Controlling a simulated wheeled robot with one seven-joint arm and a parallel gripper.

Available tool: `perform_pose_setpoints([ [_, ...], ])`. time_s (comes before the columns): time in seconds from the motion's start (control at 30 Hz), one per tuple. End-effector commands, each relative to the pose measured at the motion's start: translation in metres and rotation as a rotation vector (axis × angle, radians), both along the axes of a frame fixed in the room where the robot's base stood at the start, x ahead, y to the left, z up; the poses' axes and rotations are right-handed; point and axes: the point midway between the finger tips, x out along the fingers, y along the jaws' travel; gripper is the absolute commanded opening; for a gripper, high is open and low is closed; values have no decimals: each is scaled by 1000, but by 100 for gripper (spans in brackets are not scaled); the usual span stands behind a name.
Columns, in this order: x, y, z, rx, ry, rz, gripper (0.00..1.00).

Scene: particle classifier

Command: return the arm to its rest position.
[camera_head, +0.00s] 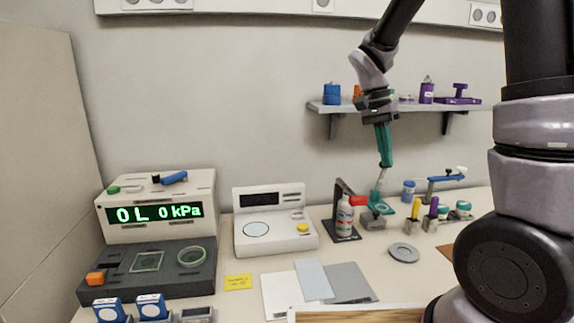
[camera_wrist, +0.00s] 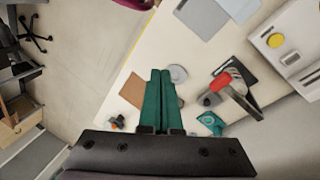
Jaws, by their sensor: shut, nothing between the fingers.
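My gripper (camera_head: 385,164) hangs from my arm above the back right of the table, in front of the wall shelf, with its green fingers pointing down. In the wrist view my gripper (camera_wrist: 160,72) shows its two green fingers side by side, shut and with nothing between them. In the head view the fingertips overlap a pale slim piece (camera_head: 379,184) above a teal base (camera_head: 383,206); I cannot tell whether they touch it.
The shelf (camera_head: 340,107) with blue and purple items is close behind my gripper. A bottle (camera_head: 344,216), a grey disc (camera_head: 403,254) and several small coloured-top items stand below. A scale (camera_head: 272,239) and a pressure display box (camera_head: 155,215) are to the left.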

Motion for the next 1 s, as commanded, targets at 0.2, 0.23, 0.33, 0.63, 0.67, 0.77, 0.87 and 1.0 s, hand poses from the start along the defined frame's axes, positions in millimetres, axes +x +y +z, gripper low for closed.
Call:
perform_pose_setpoints([
  [0.2, -38, -7, 55, 234, -199, 148, 0],
  [0.23, -43, -8, 62, 256, -231, 171, 0],
  [0.33, -62, -8, 83, 310, -344, 249, 0],
  [0.63, -113, -7, 126, 317, -670, 464, 0],
  [0.67, -116, -7, 129, 308, -694, 482, 0],
  [0.77, -124, -6, 134, 287, -745, 518, 0],
  [0.87, -128, -5, 136, 276, -769, 536, 0],
  [1.0, -128, -5, 136, 274, -772, 539, 0],
])
